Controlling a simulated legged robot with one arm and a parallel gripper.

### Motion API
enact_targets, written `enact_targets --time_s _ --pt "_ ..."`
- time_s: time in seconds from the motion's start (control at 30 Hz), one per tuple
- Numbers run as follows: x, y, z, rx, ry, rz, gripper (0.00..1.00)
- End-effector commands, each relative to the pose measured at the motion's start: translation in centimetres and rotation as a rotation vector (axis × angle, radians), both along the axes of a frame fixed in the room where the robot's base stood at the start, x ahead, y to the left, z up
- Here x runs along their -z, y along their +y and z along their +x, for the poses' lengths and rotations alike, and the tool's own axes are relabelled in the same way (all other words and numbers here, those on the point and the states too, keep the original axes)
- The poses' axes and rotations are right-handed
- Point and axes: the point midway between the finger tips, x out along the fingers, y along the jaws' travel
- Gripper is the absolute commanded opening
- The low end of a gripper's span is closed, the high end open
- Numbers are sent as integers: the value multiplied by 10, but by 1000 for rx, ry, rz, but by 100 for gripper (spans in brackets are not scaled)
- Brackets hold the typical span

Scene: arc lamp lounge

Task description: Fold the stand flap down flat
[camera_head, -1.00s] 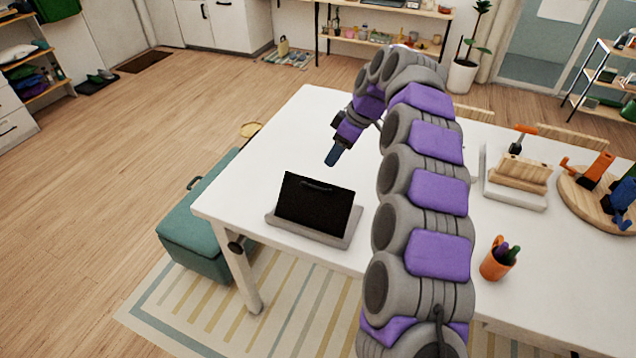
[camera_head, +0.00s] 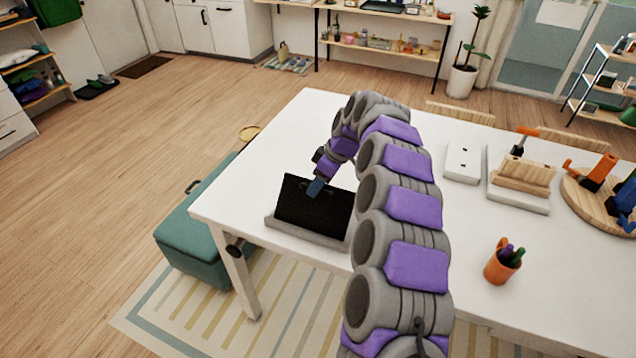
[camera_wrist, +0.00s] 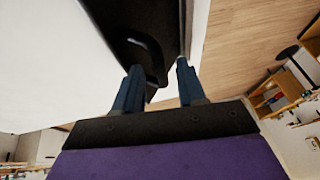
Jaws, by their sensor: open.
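The stand flap (camera_head: 312,208) is a black panel standing tilted up from a grey base (camera_head: 300,234) near the left end of the white table. In the wrist view the black panel (camera_wrist: 120,20) fills the upper middle, with a raised handle-like loop (camera_wrist: 152,55) on its face. My gripper (camera_head: 316,187) is at the top part of the panel in the head view. In the wrist view its two blue fingers (camera_wrist: 158,80) are apart, with the panel's lower end and loop close to the left finger. I cannot tell whether they touch.
The white table (camera_head: 270,150) is clear left of and behind the panel. To the right are a white plate (camera_head: 463,162), a wooden block on a tray (camera_head: 519,203), a round wooden board (camera_head: 580,210) and an orange pen cup (camera_head: 499,267). A teal bench (camera_head: 190,240) stands at left.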

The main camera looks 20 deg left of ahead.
Motion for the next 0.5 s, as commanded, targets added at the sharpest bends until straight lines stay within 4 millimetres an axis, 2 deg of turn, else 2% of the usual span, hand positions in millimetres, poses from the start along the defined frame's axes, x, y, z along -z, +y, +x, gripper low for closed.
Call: enact_targets --time_s 0.07,0.4,0.5 --pt "0 0 0 0 0 0 38" --pt "0 0 0 0 0 0 6" --pt "0 0 0 0 0 0 0"
